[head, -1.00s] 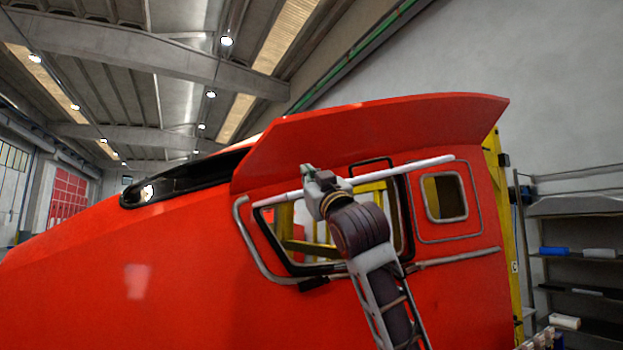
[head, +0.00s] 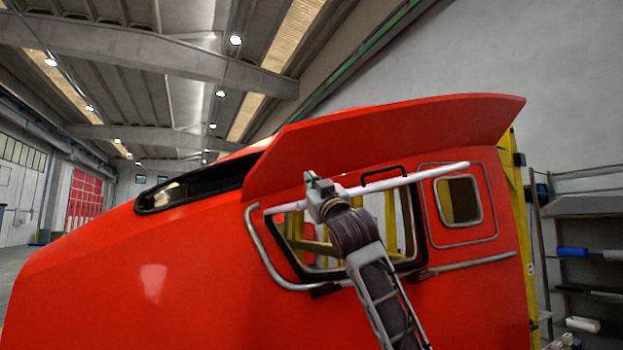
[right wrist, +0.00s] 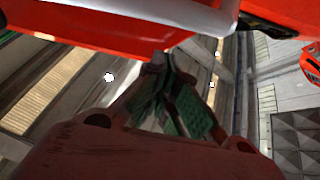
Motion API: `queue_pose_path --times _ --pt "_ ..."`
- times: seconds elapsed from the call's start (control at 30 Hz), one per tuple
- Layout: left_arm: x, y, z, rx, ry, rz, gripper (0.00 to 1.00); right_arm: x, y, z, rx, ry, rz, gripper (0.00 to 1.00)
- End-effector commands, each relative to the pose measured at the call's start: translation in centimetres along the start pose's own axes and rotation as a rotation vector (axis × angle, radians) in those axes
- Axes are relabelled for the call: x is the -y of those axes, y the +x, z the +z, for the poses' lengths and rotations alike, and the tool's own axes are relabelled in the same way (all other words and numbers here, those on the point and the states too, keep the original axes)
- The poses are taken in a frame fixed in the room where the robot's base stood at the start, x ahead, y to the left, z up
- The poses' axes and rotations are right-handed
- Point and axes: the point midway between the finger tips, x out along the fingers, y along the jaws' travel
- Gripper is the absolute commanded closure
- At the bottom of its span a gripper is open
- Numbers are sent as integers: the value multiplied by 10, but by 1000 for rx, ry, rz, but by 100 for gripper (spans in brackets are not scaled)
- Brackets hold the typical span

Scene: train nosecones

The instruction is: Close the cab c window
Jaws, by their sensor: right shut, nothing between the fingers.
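The red cab (head: 200,270) fills the middle of the head view. Its large side window (head: 284,248) has a black frame, and yellow structure shows through the opening. My arm hides the window's lower middle. My left gripper is not in view.
A silver handrail (head: 262,250) curves around the window's left side. A long silver bar (head: 420,175) crosses its top, and another rail (head: 470,264) runs lower right. A smaller square window (head: 478,200) is to the right. Shelves (head: 590,208) stand at the far right.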

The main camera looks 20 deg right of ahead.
Motion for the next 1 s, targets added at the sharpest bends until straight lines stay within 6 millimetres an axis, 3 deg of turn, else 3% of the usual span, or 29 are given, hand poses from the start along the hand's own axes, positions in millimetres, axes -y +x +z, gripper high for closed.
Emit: queue_pose_path --times 0.33,1.0 --pt "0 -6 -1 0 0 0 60 0 -6 19 1 0 0 100" --pt "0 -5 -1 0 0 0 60 0 -9 23 -2 0 1 100"
